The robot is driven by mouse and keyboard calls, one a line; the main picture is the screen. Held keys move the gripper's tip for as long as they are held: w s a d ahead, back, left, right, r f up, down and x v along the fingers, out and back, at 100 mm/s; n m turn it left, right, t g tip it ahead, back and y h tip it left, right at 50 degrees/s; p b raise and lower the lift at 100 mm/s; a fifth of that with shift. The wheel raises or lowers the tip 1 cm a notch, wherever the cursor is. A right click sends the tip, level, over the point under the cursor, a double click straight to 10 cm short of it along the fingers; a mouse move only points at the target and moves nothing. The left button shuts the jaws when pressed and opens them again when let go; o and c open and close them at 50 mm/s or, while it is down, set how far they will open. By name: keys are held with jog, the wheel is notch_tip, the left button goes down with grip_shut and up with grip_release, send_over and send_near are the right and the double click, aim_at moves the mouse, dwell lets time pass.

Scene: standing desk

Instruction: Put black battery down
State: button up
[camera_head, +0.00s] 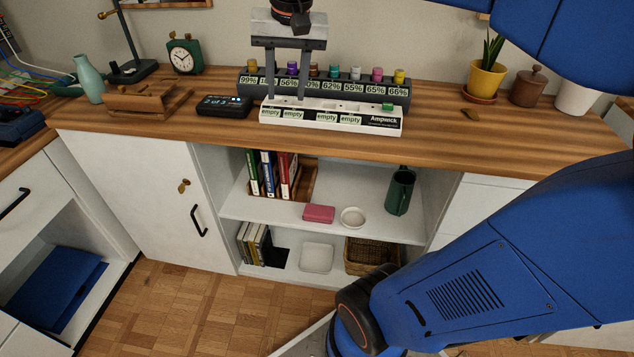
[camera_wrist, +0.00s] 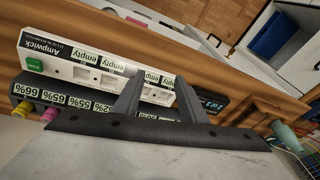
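My gripper (camera_head: 286,92) is over the white Ampwick strip (camera_head: 386,124), fingers pointing down and spread apart, with nothing seen between them. In the wrist view my gripper (camera_wrist: 163,82) also shows a clear gap between its fingers. The white strip has several slots labelled "empty" and a green part (camera_head: 388,106) at its right end. Behind it is a dark battery rack (camera_head: 400,97) with percentage labels and coloured caps, including purple (camera_head: 292,68), pink (camera_head: 377,74) and yellow (camera_head: 399,76). My gripper hides part of the rack. I cannot make out a black battery.
A small black device (camera_head: 223,106) and a wooden stand (camera_head: 148,100) lie left of the strip. A green clock (camera_head: 184,57), a teal vase (camera_head: 90,79) and a lamp (camera_head: 130,70) stand farther left. A potted plant (camera_head: 487,80) and a brown jar (camera_head: 528,88) stand right.

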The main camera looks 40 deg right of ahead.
jog(key=s+a+f+n+t, duration=0.2)
jog(key=s+f+n, duration=0.4)
jog(key=s+f, duration=0.8)
notch_tip(320, 180, down, 2)
jog(key=shift+s+a+f, duration=0.15)
jog(key=shift+s+a, duration=0.1)
jog(key=shift+a, duration=0.05)
dwell(0.3)
